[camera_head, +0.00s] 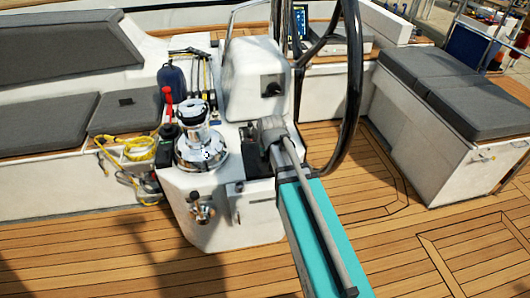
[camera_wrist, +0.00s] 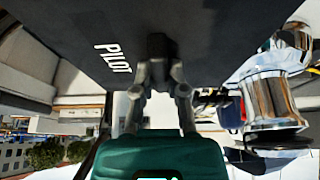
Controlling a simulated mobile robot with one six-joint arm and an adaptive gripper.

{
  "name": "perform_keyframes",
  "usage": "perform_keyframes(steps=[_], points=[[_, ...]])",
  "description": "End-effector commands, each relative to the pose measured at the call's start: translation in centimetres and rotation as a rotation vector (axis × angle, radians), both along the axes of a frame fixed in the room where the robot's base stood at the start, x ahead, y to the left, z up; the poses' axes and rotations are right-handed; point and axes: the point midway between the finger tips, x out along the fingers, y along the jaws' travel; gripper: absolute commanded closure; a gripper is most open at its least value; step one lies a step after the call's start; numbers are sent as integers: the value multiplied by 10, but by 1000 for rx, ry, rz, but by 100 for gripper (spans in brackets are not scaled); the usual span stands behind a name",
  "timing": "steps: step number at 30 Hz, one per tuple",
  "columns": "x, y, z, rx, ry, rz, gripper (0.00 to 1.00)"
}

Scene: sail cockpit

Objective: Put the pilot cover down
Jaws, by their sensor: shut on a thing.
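The pilot cover (camera_wrist: 150,25) is a dark flat panel with white "PILOT" lettering, filling the top of the wrist view. A dark knob-like grip (camera_wrist: 157,48) stands out from its face. My gripper (camera_wrist: 158,75) has its fingers shut on this grip. In the head view, my gripper (camera_head: 268,130) is at the front of the white console (camera_head: 225,235), just right of the chrome winch (camera_head: 202,150). There, a dark part of the cover (camera_head: 257,163) shows below the gripper; the rest is hidden. I cannot tell whether the cover touches the console.
A black steering wheel (camera_head: 354,90) rises right of the console. A red-handled item (camera_head: 167,104) and a coiled yellow rope (camera_head: 135,149) are left of the winch. Grey cushions (camera_head: 50,122) lie on the left bench. The teak deck (camera_head: 440,225) on the right is clear.

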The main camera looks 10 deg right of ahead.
Motion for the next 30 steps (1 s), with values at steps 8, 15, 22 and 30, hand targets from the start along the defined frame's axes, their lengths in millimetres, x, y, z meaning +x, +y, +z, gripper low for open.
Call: perform_keyframes(steps=[8,15,22,30], points=[[0,0,2,0,0,0,100],[0,0,21,0,0,0,100],[0,0,36,0,0,0,100],[0,0,35,0,0,0,100]])
